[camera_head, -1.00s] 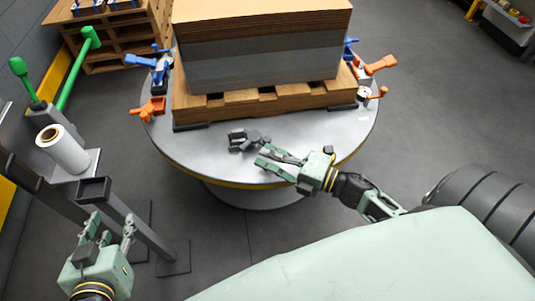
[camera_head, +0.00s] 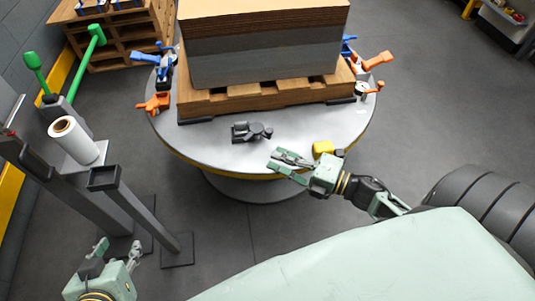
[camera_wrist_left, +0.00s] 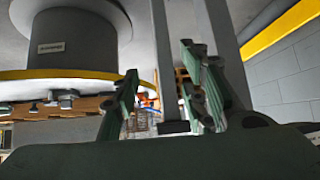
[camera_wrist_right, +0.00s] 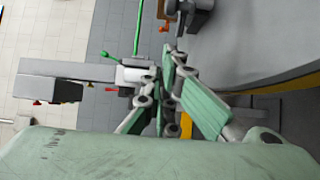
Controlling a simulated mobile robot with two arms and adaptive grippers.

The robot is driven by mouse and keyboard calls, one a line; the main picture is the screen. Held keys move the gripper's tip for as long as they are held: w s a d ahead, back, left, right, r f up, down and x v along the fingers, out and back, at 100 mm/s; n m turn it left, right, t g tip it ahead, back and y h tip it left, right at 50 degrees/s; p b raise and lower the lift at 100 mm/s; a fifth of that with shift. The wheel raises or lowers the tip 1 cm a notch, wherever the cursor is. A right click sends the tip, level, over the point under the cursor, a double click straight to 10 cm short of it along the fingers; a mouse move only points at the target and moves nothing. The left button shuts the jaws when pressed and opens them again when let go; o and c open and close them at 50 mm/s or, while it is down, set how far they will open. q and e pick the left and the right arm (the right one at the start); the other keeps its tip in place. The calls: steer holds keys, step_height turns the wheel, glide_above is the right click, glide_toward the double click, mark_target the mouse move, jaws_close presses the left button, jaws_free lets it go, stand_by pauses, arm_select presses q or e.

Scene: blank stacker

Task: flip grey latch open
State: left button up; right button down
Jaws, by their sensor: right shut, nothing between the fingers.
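The grey latch (camera_head: 252,132) sits on the near part of the round table's top, in front of the pallet, with its dark lever part toward the right. Whether it is open is too small to tell. It seems to show at the top of the right wrist view (camera_wrist_right: 197,14). My right gripper (camera_head: 271,160) is just right of and nearer than the latch, apart from it, shut and empty. Its fingers show in the right wrist view (camera_wrist_right: 170,68). My left gripper (camera_head: 118,247) is open and empty at the lower left, far from the table. Its spread fingers show in the left wrist view (camera_wrist_left: 160,72).
A cardboard stack (camera_head: 262,60) stands on a wooden pallet (camera_head: 205,104) on the round table (camera_head: 200,145). Blue and orange clamps (camera_head: 155,102) flank it. A yellow piece (camera_head: 323,148) is beside my right gripper. A grey stand (camera_head: 140,222) with a white roll (camera_head: 73,140) is left.

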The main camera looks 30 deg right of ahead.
arm_select(q)
steer(key=shift+s+a+f+g, duration=0.2)
steer(key=shift+s+f+g, duration=0.2)
steer(key=shift+s, duration=0.2)
steer(key=shift+s+a+f+g, duration=0.2)
steer(key=shift+s+f+g, duration=0.15)
steer(key=shift+s, duration=0.2)
arm_select(e)
steer(key=s+d, duration=0.1)
steer(key=d, duration=0.1)
steer(key=s+d, duration=0.2)
steer(key=shift+s+d, duration=0.2)
arm_select(q)
steer(key=shift+c, duration=0.5)
